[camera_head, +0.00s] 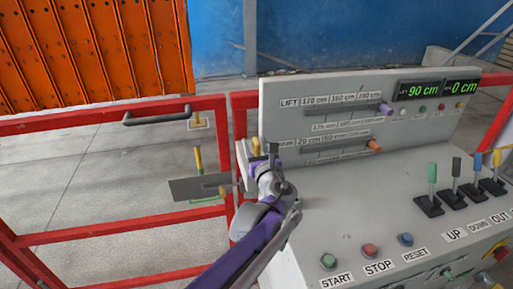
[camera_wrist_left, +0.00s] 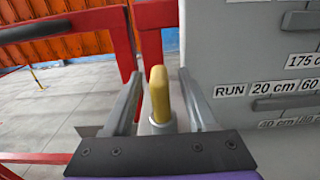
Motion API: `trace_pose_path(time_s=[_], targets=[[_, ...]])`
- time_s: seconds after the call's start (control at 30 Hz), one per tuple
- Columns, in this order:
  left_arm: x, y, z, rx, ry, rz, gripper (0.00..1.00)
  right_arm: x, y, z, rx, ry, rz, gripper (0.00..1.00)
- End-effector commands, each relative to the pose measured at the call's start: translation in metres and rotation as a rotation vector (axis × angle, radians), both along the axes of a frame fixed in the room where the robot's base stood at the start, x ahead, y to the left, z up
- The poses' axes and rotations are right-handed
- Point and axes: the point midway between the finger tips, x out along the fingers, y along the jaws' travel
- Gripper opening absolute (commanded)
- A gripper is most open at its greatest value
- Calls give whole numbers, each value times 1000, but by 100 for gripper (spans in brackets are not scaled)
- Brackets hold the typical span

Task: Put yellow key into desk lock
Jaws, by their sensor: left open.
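A yellow key handle (camera_wrist_left: 159,92) stands between the two fingers of my left gripper (camera_wrist_left: 160,88) in the left wrist view, with a grey round base below it. The fingers are open, with a visible gap on each side of the handle. In the head view my left gripper (camera_head: 260,158) is at the left edge of the control desk (camera_head: 340,215), with a bit of yellow (camera_head: 255,145) showing at its fingers. The key's lower end is hidden, and I cannot make out the desk lock. My right gripper is not in view.
A red gate frame (camera_head: 95,118) with a black handle (camera_head: 157,115) stands left of the desk. A grey plate (camera_head: 185,189) sticks out near the gate post. Levers (camera_head: 431,190) and labelled buttons (camera_head: 370,250) cover the desk top. An upright panel (camera_head: 330,120) rises behind them.

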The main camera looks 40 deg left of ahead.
Motion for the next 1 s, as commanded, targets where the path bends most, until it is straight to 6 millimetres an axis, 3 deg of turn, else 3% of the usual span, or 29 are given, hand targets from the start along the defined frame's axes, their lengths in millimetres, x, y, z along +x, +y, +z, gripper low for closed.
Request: trace_pose_path(time_s=[0.13,0.4,0.73,1.0], targets=[[11,14,1,-1,-1,2,57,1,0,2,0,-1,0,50],[12,16,0,-1,-2,1,57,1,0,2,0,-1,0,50],[12,16,0,-1,-2,0,0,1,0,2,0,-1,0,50],[12,16,0,-1,-1,0,0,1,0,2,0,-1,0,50]])
